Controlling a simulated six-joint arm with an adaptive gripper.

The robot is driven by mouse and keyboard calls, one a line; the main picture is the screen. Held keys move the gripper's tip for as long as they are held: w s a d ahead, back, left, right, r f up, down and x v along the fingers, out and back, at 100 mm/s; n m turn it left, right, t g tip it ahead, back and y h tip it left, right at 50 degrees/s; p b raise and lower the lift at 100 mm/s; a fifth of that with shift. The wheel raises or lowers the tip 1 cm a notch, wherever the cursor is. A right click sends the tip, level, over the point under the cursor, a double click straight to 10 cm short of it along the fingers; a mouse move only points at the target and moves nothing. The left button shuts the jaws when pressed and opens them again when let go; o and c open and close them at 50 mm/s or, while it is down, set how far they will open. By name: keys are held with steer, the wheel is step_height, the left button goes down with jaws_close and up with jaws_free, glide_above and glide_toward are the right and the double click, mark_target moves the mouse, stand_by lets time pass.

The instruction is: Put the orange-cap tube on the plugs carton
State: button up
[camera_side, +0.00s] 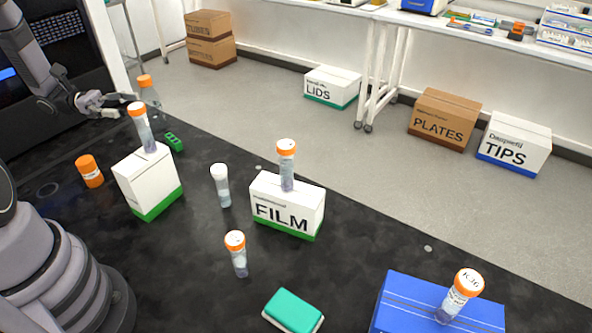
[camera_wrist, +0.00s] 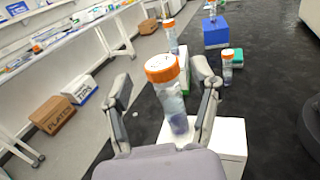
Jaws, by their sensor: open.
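My gripper (camera_side: 118,104) is open at the left. An orange-cap tube (camera_side: 146,133) stands upright on a white carton with a green base (camera_side: 148,185), just beyond the fingers. In the wrist view this tube (camera_wrist: 172,103) appears between the open fingers (camera_wrist: 161,80), with no clear grip. Other orange-cap tubes stand on the FILM carton (camera_side: 288,222), on the dark bench (camera_side: 239,262) and on a blue carton (camera_side: 405,290); the last is tilted in the side view. No PLUGS label is readable; the left white carton and the blue carton show no readable name.
Bare bench lies between the FILM carton and the blue carton.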

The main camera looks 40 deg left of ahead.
steer(key=s+d+r+m+g+y, duration=0.5)
steer(key=d+r+m+g+y, duration=0.3)
steer(key=d+r+m, duration=0.3)
steer(key=s+d+r+m+t+y, duration=0.5)
steer(key=s+m+y, duration=0.3)
steer(key=s+m, duration=0.2)
steer(key=shift+d+r+m+t+y, duration=0.15)
steer(key=shift+r+m+t+y, duration=0.25)
steer(key=shift+m+t, duration=0.4)
